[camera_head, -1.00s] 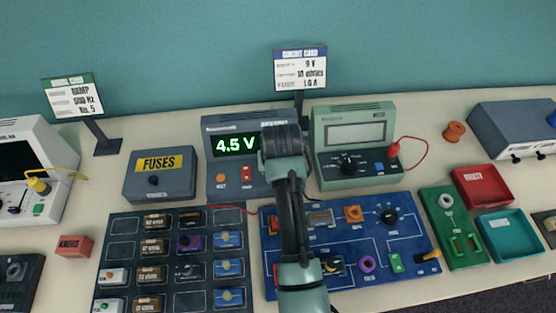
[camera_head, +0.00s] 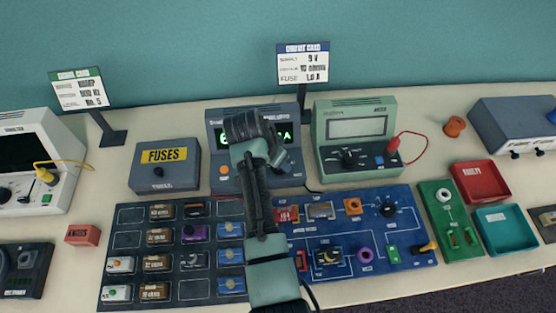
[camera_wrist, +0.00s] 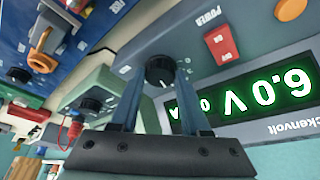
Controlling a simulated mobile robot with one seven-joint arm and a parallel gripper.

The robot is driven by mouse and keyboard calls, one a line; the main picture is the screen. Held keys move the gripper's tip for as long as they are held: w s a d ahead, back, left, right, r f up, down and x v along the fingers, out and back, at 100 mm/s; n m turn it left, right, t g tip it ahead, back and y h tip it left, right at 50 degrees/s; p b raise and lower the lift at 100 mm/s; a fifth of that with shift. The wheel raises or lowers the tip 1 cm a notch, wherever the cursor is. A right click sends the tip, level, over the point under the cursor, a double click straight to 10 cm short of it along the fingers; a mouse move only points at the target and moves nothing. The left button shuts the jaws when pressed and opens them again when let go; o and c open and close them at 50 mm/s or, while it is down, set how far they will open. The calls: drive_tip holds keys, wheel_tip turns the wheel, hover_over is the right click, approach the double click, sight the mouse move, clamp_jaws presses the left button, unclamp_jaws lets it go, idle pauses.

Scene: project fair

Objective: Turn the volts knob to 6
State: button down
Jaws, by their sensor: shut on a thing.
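The power supply is a grey-blue box (camera_head: 216,172) at the back middle in the head view, with my arm in front of much of it. In the wrist view its green display (camera_wrist: 268,92) is upside down and reads 6.0 V, with a partly hidden current reading beside it. The black volts knob (camera_wrist: 160,71) is on the panel beside the display. My gripper (camera_wrist: 160,80) has its two blue-grey fingers on either side of this knob and is shut on it. The head view hides the knob and the fingertips behind my arm.
A red power switch (camera_wrist: 221,43) is near the knob. A green meter (camera_head: 357,172) with a red lead stands close on the right, and a fuses box (camera_head: 166,173) on the left. Blue circuit board (camera_head: 345,225) and dark component tray (camera_head: 128,240) lie in front.

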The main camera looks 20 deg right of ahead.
idle(0.3)
drive_tip(key=shift+c, duration=1.9)
unclamp_jaws()
drive_tip(key=shift+r, duration=0.15)
drive_tip(key=b+v, duration=0.1)
drive_tip(key=v, duration=1.1)
drive_tip(key=shift+a+r, duration=0.2)
drive_tip(key=shift+r, duration=0.15)
